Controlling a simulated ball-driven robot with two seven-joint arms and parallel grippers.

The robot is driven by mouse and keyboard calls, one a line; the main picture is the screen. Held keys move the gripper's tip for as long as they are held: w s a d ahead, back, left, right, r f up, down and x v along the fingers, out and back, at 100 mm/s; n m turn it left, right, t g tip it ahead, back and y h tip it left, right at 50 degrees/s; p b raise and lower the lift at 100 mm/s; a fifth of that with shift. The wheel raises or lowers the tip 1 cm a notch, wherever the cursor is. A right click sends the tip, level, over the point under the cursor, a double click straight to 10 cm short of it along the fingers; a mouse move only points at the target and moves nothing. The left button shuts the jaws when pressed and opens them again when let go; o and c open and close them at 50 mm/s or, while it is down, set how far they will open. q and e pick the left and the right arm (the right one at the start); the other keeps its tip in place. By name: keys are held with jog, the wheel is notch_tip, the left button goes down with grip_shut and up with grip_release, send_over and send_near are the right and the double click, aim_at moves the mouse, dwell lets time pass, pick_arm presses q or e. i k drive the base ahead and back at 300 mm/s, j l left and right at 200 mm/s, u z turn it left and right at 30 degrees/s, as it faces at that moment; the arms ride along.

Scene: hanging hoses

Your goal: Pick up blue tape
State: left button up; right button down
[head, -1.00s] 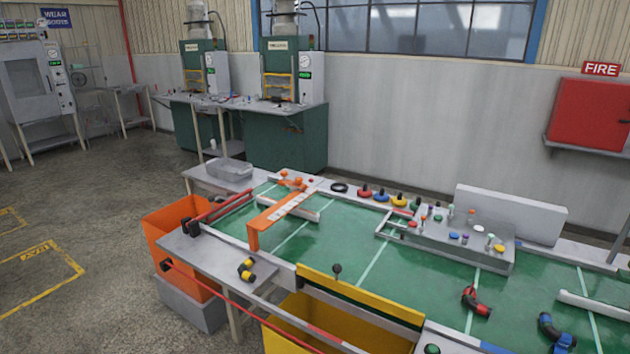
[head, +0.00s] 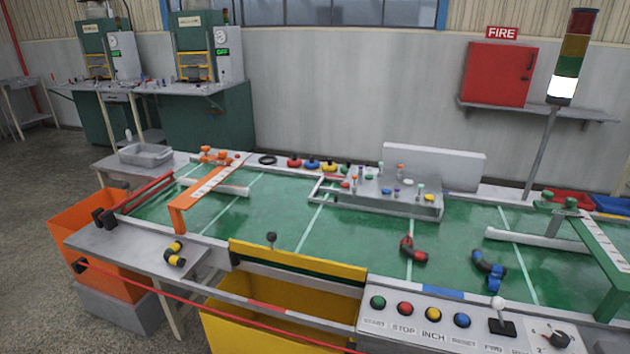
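Several small coloured rolls stand in a row on the far rail of the green table. The blue one, which looks like the blue tape (head: 312,164), sits between a red roll (head: 294,162) and a yellow roll (head: 329,167). A black ring (head: 267,160) lies to their left. The rolls are small in the picture and their detail is hard to make out. Neither of my grippers is in view.
The green belt (head: 270,225) holds a red-black hose piece (head: 413,250) and a blue-black one (head: 488,268). An orange gate (head: 205,190) stands left, a grey fixture block (head: 385,200) behind centre. A yellow bin (head: 270,325) and button panel (head: 440,325) are in front.

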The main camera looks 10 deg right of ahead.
aim_at(494, 278)
jog(key=z, duration=1.6)
